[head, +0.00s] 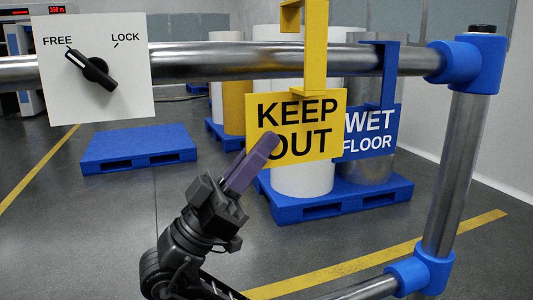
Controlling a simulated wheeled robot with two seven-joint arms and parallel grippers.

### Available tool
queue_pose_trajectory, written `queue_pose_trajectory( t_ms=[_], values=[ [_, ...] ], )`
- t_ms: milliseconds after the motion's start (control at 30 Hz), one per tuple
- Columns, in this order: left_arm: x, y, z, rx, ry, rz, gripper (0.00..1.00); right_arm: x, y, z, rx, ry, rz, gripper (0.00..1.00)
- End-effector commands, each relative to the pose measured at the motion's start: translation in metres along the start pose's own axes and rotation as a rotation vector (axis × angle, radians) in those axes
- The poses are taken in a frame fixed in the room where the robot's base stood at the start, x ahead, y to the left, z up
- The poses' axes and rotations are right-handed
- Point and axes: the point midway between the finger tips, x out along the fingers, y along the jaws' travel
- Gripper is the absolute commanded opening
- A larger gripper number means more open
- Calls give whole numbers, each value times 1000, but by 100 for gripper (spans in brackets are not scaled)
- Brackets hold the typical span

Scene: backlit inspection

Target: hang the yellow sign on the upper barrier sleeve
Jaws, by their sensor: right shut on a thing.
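The yellow KEEP OUT sign (330,125) faces me, slightly tilted, in the head view. Its yellow strap (315,75) rises in front of the steel upper barrier sleeve (210,62). The hook's short lip (290,20) shows above the sleeve, its lower end seemingly clear of the steel; whether any part touches is unclear. My right gripper (262,150), with purple fingers, is shut on the sign at its left edge, covering part of the lettering. My left gripper is not in view.
A blue WET FLOOR sign (380,128) hangs from the sleeve to the right, partly behind the yellow one. A blue corner joint (468,65) ends the sleeve. A white FREE/LOCK panel (130,85) is at left, its black knob (92,70) toward FREE.

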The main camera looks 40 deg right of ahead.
Motion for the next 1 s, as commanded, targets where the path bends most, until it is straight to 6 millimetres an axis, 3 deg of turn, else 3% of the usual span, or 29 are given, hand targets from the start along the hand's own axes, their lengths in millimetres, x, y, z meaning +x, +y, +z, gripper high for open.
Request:
queue_pose_trajectory(
  t_ms=[900,1000],
  values=[
    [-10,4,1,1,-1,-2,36,1,-80,-1,0,0,0,0],
    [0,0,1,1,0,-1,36,-10,-79,9,2,0,-1,0]
  ],
)
